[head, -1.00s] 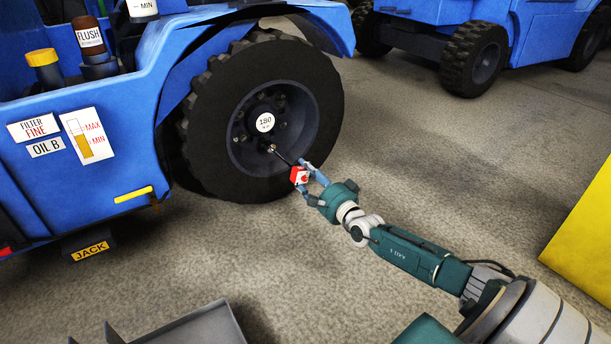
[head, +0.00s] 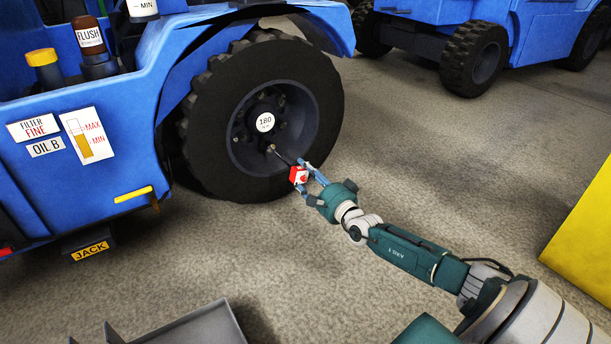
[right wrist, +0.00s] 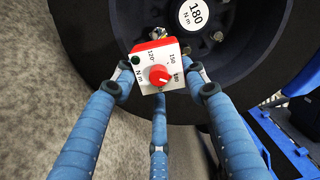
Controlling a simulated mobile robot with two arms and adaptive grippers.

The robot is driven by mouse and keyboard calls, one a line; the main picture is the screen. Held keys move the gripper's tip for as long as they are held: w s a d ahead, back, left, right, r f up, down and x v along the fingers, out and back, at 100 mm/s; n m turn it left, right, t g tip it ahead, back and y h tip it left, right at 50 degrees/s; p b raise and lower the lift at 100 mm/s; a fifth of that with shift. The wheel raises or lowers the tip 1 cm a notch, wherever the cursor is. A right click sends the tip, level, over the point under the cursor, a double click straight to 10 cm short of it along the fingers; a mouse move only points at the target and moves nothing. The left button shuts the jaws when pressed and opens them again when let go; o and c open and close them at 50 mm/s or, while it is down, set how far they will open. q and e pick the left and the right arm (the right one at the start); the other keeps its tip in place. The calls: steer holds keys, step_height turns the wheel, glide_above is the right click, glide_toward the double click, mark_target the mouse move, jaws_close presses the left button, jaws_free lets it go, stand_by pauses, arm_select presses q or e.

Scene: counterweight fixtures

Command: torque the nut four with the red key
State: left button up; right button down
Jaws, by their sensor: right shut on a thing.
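The red key (head: 299,175) has a red-and-white head with a thin dark shaft. My right gripper (head: 311,177) is shut on its head. In the right wrist view, the key's white face (right wrist: 153,66) carries a red knob and the marks 120, 150 and 180 N m. The knob's white line points right, near the 180 mark. The shaft reaches toward a brass-coloured nut (head: 271,148) at the lower part of the wheel hub. I cannot tell whether the tip is seated on it. A nut number is not readable. My left gripper is out of view.
The big black tyre (head: 325,105) stands close behind the key. Its hub has a white 180 N m disc (head: 265,121) and several other nuts. The blue truck body (head: 100,180) is at left, a grey tray (head: 205,328) below, a yellow block (head: 585,235) at right. Floor between is clear.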

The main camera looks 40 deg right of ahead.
steer(key=shift+w+d+r, duration=0.1)
steer(key=shift+w+d, duration=0.05)
steer(key=shift+w, duration=1.55)
stand_by(0.6)
stand_by(0.4)
steer(key=m, duration=0.2)
steer(key=shift+f+m, duration=0.3)
steer(key=shift+a+f+m, duration=0.1)
steer(key=shift+a+m, duration=0.05)
steer(key=shift+m, duration=0.5)
steer(key=shift+a+f+m, duration=0.1)
steer(key=shift+a+m, duration=0.05)
steer(key=shift+m, duration=0.5)
